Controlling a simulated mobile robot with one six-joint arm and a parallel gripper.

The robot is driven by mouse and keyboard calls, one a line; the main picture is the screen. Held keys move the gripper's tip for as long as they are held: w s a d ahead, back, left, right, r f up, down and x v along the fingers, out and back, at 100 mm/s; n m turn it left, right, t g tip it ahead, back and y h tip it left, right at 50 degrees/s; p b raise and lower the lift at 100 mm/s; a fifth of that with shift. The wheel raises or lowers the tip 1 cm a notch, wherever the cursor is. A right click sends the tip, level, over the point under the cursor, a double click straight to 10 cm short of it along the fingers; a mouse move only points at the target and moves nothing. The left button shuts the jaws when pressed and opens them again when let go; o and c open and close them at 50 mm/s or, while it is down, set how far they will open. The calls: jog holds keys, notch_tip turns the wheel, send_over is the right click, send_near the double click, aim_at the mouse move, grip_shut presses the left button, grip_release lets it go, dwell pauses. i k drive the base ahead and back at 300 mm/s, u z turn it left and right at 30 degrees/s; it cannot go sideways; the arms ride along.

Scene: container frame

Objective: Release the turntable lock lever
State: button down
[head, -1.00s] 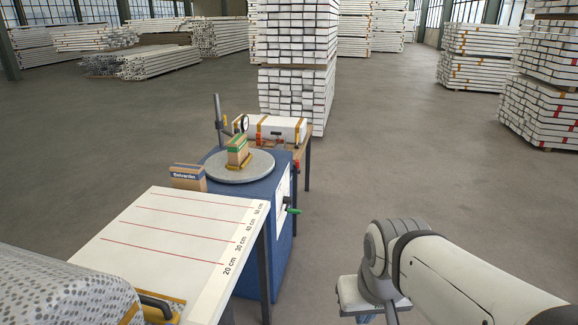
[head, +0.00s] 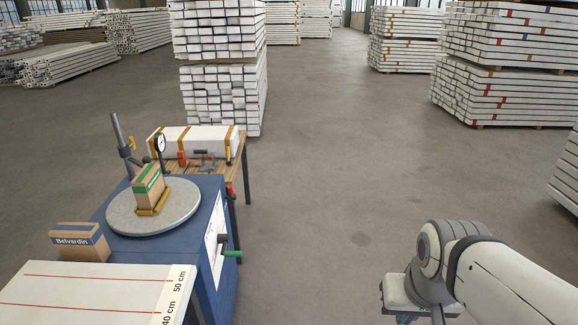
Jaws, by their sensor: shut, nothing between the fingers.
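The round grey turntable (head: 120,222) sits on top of a blue cabinet (head: 205,262) at the left. A cardboard box with a green band (head: 149,183) stands on it, against a yellow bracket (head: 154,204). A green-handled lever (head: 231,253) sticks out to the right from the cabinet's side, by a dark knob (head: 223,239). A small red handle (head: 230,189) shows higher up at the cabinet's far corner. I cannot tell which is the lock lever. My arm enters at the lower right, apart from the cabinet; its fingers are out of view.
A white table with red lines (head: 75,290) adjoins the cabinet, and a box marked Belvardin (head: 80,241) stands behind it. A dial gauge (head: 159,145) stands beside the turntable. A wooden bench (head: 215,174) lies behind. The floor right of the cabinet is clear.

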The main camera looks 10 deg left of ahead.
aim_at(232, 197)
jog(key=z, duration=0.2)
jog(key=i, duration=1.55)
jog(key=u, duration=0.5)
jog(key=k, duration=0.75)
jog(key=u, duration=0.2)
jog(key=i, duration=0.85)
jog(key=z, duration=0.05)
